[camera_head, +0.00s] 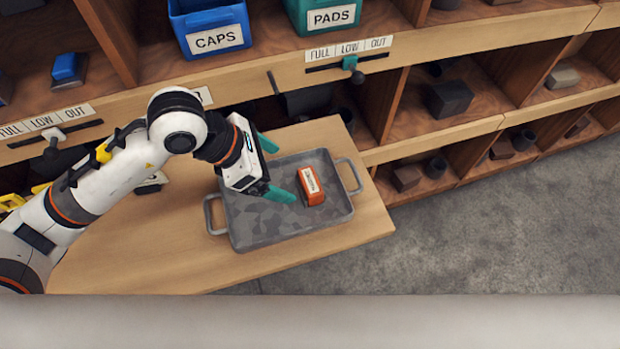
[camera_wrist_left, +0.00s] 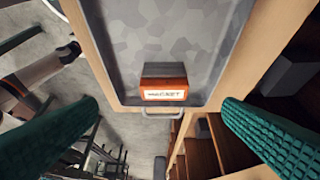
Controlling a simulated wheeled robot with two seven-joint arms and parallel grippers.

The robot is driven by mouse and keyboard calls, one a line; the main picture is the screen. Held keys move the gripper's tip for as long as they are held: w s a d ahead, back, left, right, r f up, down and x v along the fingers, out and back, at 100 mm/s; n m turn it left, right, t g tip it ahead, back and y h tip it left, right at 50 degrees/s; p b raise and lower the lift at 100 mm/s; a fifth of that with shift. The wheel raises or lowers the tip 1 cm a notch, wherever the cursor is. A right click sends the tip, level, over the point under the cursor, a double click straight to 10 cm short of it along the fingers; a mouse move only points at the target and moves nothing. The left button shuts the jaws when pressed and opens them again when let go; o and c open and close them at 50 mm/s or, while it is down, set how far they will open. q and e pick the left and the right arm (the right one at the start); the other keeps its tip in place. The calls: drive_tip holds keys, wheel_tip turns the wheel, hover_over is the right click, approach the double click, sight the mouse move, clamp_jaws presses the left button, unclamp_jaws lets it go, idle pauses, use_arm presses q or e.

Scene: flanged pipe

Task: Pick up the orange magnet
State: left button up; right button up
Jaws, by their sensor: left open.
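The orange magnet (camera_head: 311,186) is a small block with a white label, lying in the right part of a grey metal tray (camera_head: 255,228). It also shows in the left wrist view (camera_wrist_left: 164,83), where its label faces the camera, near the tray's edge. My left gripper (camera_head: 274,168) is open, with green fingers, above the tray and just left of the magnet. In the left wrist view the fingers (camera_wrist_left: 165,125) stand wide apart with nothing between them touching the magnet. My right gripper is not in view.
The tray has two side handles and rests on a wooden bench top (camera_head: 165,250). Wooden shelves stand behind, with a blue CAPS bin (camera_head: 208,25) and a green PADS bin (camera_head: 325,14). Dark blocks fill lower cubbies. Grey floor (camera_head: 500,240) lies open to the right.

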sight(307, 181)
use_arm(q)
drive_tip(key=p+x, duration=0.1)
drive_tip(key=x, duration=0.4)
drive_tip(key=shift+f, duration=0.15)
drive_tip(key=shift+w+p+x, duration=0.2)
drive_tip(key=shift+p+x, duration=0.2)
drive_tip(key=shift+x, duration=1.2)
drive_tip(key=shift+w+p+x, duration=0.15)
drive_tip(key=shift+p+x, duration=0.2)
drive_tip(key=shift+x, duration=1.25)
drive_tip(key=shift+c, duration=0.2)
drive_tip(key=c, duration=1.2)
drive_tip(key=shift+r, duration=0.2)
drive_tip(key=shift+c, duration=0.6)
